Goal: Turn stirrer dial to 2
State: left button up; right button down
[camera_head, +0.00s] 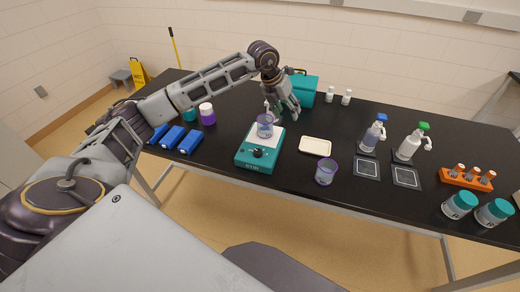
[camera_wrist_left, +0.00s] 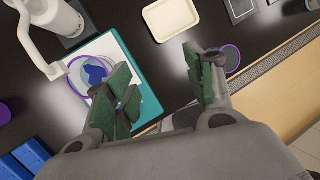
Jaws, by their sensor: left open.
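The stirrer (camera_head: 257,164) is a teal box with a white top plate on the black table, with a dark round dial (camera_head: 258,153) on its front face. The dial's setting is too small to read. A clear purple-rimmed beaker (camera_head: 265,129) stands on the plate. My left gripper (camera_head: 283,113) is above and behind the stirrer, pointing down, apart from the dial. In the left wrist view its green-padded fingers (camera_wrist_left: 162,84) are spread with nothing between them. The stirrer's teal edge (camera_wrist_left: 148,97) shows there, partly covered by a finger; the dial does not show. My right gripper is out of view.
A cream tray (camera_head: 315,146) and a purple-rimmed cup (camera_head: 326,172) stand right of the stirrer. Blue blocks (camera_head: 172,137) lie to its left. Spray bottles (camera_head: 409,146) and an orange rack (camera_head: 466,179) are farther right. The table front before the stirrer is clear.

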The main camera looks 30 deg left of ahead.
aim_at(258, 151)
pick_arm(q)
jog(key=s+a+f+n+g+y, duration=0.1)
jog(key=s+a+n+g+y, duration=0.2)
jog(key=n, duration=1)
jog(key=shift+s+a+f+g, duration=0.5)
jog(key=shift+s+a, duration=1.05)
jog(key=shift+s, duration=0.95)
jog(key=shift+r, duration=0.1)
jog(key=shift+f, duration=0.2)
jog(key=shift+s+a+f+p, duration=0.15)
jog(key=shift+f+p, duration=0.4)
jog(key=shift+f, duration=2.8)
jog(key=shift+s+f+p, duration=0.2)
jog(key=shift+f+p, duration=0.3)
jog(key=shift+f, duration=2.85)
